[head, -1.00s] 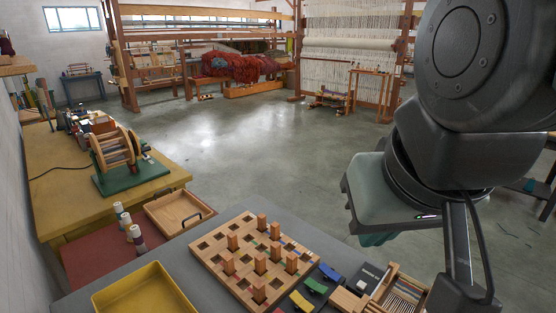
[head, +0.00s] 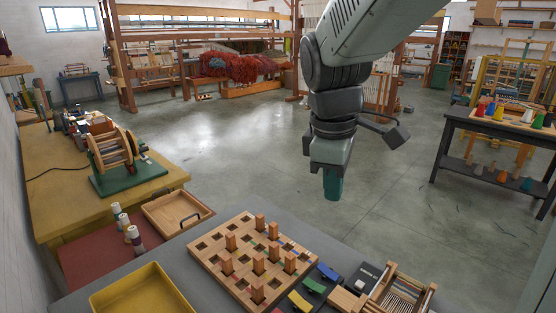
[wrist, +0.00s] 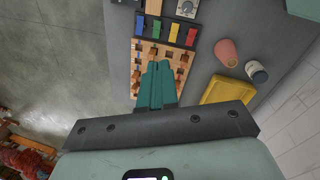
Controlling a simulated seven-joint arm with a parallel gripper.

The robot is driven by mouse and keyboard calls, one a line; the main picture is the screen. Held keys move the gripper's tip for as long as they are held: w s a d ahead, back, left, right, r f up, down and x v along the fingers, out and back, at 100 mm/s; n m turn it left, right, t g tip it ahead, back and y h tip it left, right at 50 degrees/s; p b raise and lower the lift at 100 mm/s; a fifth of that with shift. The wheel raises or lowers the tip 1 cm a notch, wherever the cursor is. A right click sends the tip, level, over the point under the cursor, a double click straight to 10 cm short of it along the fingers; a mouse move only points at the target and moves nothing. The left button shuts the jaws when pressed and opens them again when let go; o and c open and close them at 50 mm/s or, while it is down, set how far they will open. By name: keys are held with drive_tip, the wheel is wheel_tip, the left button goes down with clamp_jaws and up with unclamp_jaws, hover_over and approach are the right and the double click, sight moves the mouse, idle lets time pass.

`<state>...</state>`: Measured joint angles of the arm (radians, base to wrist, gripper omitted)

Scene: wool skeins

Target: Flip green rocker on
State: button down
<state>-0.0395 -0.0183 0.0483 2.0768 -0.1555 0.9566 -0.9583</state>
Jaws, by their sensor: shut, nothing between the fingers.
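The green rocker (head: 314,286) sits in a row on the grey table, between the blue rocker (head: 328,272) and the yellow rocker (head: 300,301). In the wrist view the green rocker (wrist: 156,29) shows beyond my fingertips, with a red rocker (wrist: 191,37) at the row's right end. I cannot tell which way the green one is tipped. My gripper (head: 333,196) hangs high above, pointing down, apart from the rockers. Its teal fingers (wrist: 157,66) are shut and empty, covering part of the pegboard in the wrist view.
The wooden pegboard (head: 207,247) with upright square pegs lies left of the rockers. A dark box (head: 365,276) and a small wooden loom (head: 406,288) stand to their right. A yellow tray (head: 140,290) and a wooden tray (head: 174,208) lie further left. Air around my gripper is clear.

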drive_tip(key=w+f+n+g, duration=0.2)
drive_tip(key=w+f+n, duration=0.55)
drive_tip(key=f, duration=0.25)
drive_tip(key=n+g+h, duration=0.1)
drive_tip(key=n+g, duration=0.1)
drive_tip(key=n, duration=0.5)
hover_over(321, 288)
drive_tip(key=w+a, duration=0.4)
wheel_tip(321, 288, down, 12)
drive_tip(key=shift+s+d+f+m, duration=0.1)
drive_tip(key=shift+s+f+m, duration=0.05)
drive_tip(key=shift+f+m, duration=0.1)
drive_tip(key=x, duration=1.4)
drive_tip(key=shift+s+d+r, duration=0.1)
drive_tip(key=shift+s, duration=0.1)
